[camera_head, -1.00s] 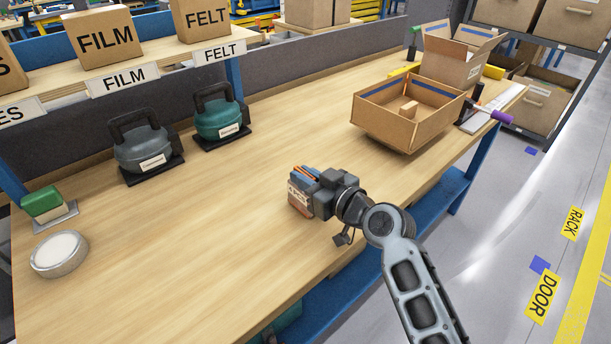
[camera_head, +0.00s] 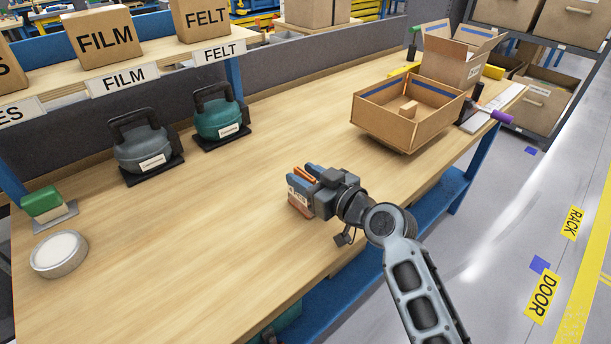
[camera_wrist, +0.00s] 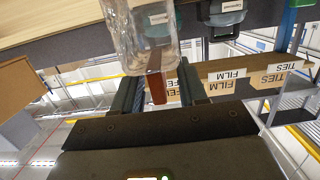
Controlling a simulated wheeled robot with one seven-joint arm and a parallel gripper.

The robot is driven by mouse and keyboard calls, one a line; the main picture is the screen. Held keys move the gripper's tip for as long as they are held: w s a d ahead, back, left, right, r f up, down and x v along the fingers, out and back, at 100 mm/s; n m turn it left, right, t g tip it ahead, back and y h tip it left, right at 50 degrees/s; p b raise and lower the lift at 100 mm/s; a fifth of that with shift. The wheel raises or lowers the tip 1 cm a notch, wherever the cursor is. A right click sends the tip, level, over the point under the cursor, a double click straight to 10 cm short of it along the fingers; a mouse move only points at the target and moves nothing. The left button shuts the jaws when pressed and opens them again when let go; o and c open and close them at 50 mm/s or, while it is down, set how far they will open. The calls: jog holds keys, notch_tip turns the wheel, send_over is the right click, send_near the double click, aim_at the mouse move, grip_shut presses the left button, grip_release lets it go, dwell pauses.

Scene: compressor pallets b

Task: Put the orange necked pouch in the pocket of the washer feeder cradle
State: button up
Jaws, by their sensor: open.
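My gripper (camera_head: 304,179) is low over the front part of the bench, its jaws open with a gap on each side. Between the fingers stands a narrow orange neck (camera_wrist: 156,88), seen also in the head view (camera_head: 303,173). In the wrist view a clear, wrinkled pouch body (camera_wrist: 138,35) adjoins this neck, beyond the fingertips. In the head view a rust-brown piece (camera_head: 300,208) shows below the fingers, beside a white lettered surface. My gripper hides most of this spot. I cannot tell which part is the washer feeder cradle or whether the pouch sits in its pocket.
An open cardboard box (camera_head: 398,128) stands to the right, with a flapped carton (camera_head: 455,68) behind it. Grey (camera_head: 143,150) and teal (camera_head: 218,120) compressors stand at the back. A green block (camera_head: 42,202) and a round dish (camera_head: 59,254) are at left. Mid-bench is clear.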

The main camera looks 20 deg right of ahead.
jog(key=b+v, duration=0.2)
jog(key=v, duration=0.9)
jog(key=shift+s, duration=0.4)
jog(key=shift+d, duration=0.1)
